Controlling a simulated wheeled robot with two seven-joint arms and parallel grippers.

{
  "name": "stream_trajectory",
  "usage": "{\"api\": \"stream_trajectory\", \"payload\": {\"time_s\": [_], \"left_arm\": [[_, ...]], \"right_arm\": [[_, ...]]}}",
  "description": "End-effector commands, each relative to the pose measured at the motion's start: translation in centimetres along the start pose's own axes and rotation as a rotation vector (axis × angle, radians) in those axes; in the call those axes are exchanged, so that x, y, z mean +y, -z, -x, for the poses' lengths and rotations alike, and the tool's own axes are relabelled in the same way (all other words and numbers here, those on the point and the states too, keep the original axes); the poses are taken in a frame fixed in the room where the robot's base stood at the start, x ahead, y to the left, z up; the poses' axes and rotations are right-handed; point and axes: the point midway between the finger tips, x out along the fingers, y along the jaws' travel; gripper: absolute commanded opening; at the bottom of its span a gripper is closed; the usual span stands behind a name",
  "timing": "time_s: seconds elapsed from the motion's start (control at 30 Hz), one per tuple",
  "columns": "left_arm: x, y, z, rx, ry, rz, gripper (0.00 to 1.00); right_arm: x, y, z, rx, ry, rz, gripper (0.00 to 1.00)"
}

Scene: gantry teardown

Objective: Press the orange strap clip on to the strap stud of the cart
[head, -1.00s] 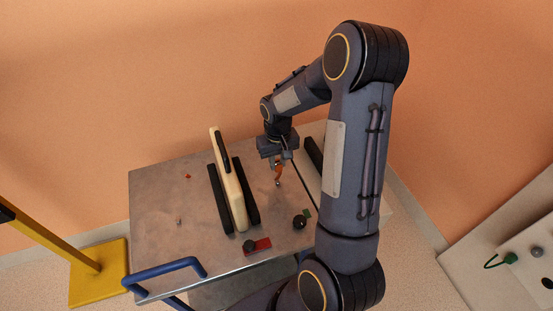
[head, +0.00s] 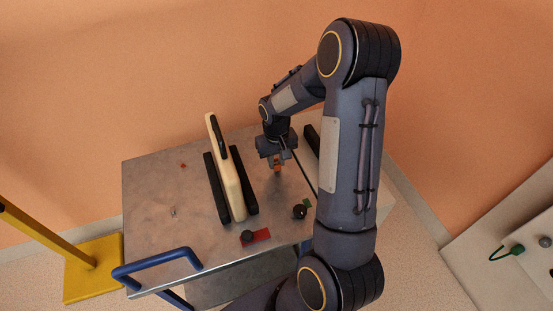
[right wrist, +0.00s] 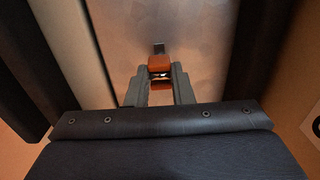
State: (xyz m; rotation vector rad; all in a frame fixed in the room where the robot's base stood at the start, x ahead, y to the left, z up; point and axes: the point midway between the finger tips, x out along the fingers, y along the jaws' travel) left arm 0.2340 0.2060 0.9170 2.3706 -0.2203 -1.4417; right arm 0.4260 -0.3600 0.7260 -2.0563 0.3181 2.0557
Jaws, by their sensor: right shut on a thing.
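The orange strap clip (head: 277,168) is held between the fingers of my right gripper (head: 277,163), low over the right part of the cart top (head: 150,230). In the right wrist view the clip (right wrist: 160,63) shows as an orange block between and just beyond the two fingertips (right wrist: 161,83). A small dark tab (right wrist: 158,48) stands just past the clip; I cannot tell whether it is the strap stud. Whether the clip touches the cart top or a stud is hidden by the fingers. My left gripper is out of view.
A cream upright panel (head: 226,175) with a dark handle stands between black rails (head: 215,188) left of the gripper. A black knob (head: 299,212) and a red plate (head: 262,235) lie nearer the front. A blue handle (head: 155,262) edges the cart. The cart's left side is mostly clear.

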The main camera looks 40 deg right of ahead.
Motion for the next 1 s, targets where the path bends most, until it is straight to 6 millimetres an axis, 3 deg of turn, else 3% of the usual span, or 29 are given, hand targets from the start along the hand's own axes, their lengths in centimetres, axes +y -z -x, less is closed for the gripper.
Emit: {"api": "stream_trajectory", "payload": {"time_s": [1.0], "left_arm": [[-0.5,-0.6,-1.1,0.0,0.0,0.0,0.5]], "right_arm": [[0.0,0.0,-1.6,-0.001,0.0,0.0,0.0]]}}
